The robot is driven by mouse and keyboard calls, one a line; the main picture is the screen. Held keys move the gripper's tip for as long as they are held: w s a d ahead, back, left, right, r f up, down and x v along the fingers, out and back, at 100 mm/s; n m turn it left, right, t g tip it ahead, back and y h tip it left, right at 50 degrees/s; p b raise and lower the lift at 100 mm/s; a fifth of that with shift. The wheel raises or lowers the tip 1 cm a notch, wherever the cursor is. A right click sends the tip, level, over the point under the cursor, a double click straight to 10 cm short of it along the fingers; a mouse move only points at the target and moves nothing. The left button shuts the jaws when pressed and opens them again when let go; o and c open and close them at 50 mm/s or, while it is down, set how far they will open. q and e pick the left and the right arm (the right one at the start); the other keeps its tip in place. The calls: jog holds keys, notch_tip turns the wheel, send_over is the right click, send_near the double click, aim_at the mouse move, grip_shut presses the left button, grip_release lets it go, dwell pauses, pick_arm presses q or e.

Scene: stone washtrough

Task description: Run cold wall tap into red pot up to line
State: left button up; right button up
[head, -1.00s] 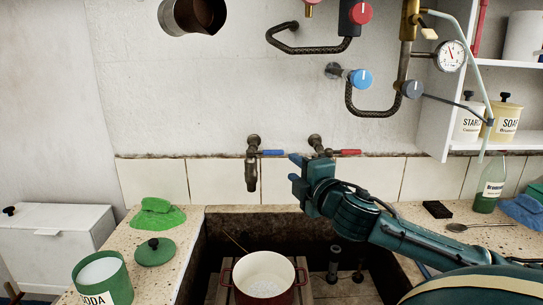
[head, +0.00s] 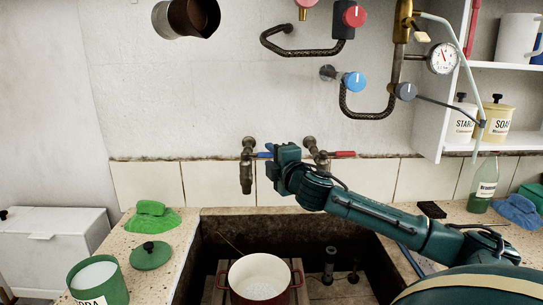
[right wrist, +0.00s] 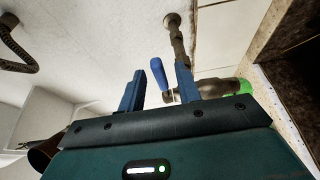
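The cold wall tap (head: 246,172) has a blue lever (head: 264,155) that points right; its spout hangs down over the trough. The red pot (head: 236,285) stands in the trough below, a little nearer to me. Its pale inside shows, but I cannot make out a line or water. No stream shows from the spout. My right gripper (head: 272,162) is at the lever's free end. In the right wrist view its fingers (right wrist: 160,76) are apart, with the blue lever (right wrist: 158,70) showing between their tips; contact is not clear. My left gripper is out of view.
A red-lever tap (head: 318,155) is close to the right of my gripper. Pipes with coloured knobs (head: 354,82) hang above. A green soda tin (head: 98,281), lid (head: 150,256) and green cloth (head: 152,217) lie on the left ledge. An upright pipe (head: 330,262) stands right of the pot.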

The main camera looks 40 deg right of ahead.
jog(key=shift+w, duration=0.2)
jog(key=shift+c, duration=0.4)
grip_shut()
